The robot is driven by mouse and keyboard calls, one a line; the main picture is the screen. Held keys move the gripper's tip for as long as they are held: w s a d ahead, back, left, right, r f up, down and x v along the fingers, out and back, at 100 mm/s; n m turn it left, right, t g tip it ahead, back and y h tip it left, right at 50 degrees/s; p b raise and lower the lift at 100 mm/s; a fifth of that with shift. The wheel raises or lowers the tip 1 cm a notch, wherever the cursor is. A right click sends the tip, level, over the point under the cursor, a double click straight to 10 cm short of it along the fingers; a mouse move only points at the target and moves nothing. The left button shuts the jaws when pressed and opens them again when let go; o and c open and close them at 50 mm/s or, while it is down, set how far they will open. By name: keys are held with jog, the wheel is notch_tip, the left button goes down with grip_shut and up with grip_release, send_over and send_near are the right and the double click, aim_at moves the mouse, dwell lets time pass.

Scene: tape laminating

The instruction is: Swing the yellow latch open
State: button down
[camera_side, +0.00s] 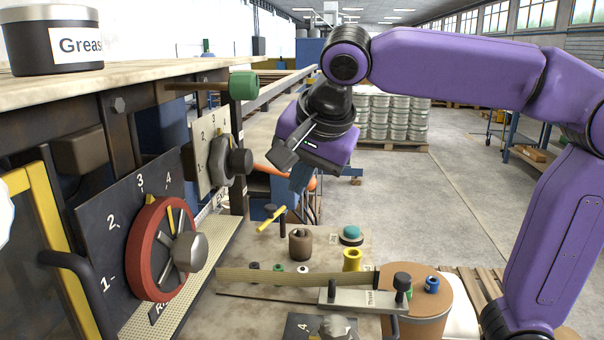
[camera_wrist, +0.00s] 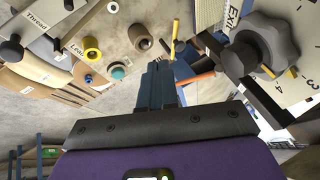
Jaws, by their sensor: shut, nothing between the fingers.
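The yellow latch (camera_side: 271,219) is a small yellow bar by a dark post, past the far end of the board with fittings in the side view. In the wrist view it (camera_wrist: 174,38) shows as a thin yellow bar just beyond my fingertips. My gripper (camera_side: 300,180) hangs above the latch and a little to its right in the side view, tilted and apart from it. Its blue fingers (camera_wrist: 155,72) are shut together and empty in the wrist view. I cannot tell the latch's exact angle on its pivot.
A green-ended handle (camera_side: 243,85) sticks out above. A brown knob (camera_side: 301,243), yellow spool (camera_side: 352,260) and teal button (camera_side: 351,234) stand near the latch. Open floor (camera_side: 440,190) lies behind.

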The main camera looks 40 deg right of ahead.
aim_at(268, 223)
jog(key=shift+t, duration=0.7)
jog(key=x, duration=1.3)
jog(key=shift+a+f, duration=0.15)
jog(key=shift+f, duration=0.1)
jog(key=shift+w+a+m+h, duration=0.2)
jog(key=shift+a+m+h, duration=0.2)
jog(key=shift+m+h, duration=0.15)
jog(key=shift+w+a, duration=0.25)
jog(key=shift+w, duration=0.1)
